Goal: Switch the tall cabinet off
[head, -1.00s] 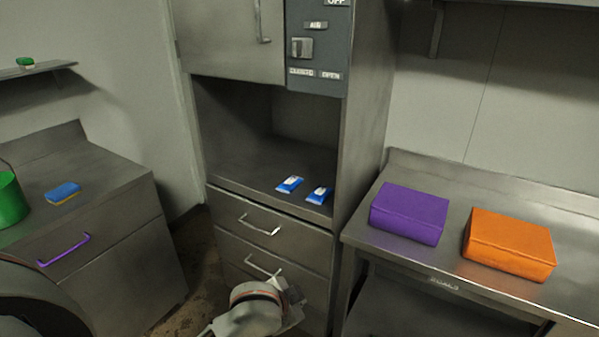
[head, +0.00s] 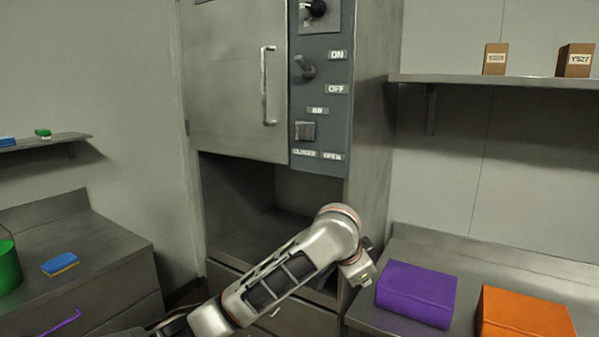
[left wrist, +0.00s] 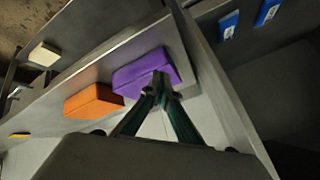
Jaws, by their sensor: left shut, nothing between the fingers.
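The tall cabinet (head: 230,85) stands in the middle of the head view, with its upper door shut. Its grey control panel (head: 322,112) is right of the door. A switch lever (head: 305,67) sits beside the ON and OFF labels, its end tilted up and left. My left gripper (left wrist: 161,80) is shut and empty in the left wrist view, with the purple box beyond its tips. In the head view my left arm crosses in front of the cabinet's lower part, below the panel; its fingers are not clear there. My right gripper is not in view.
A purple box (head: 417,290) and an orange box (head: 522,314) sit on the right counter. Small brown boxes (head: 495,59) stand on the shelf above. A vertical handle (head: 266,86) sticks out from the cabinet door. A sponge (head: 60,264) lies on the left counter.

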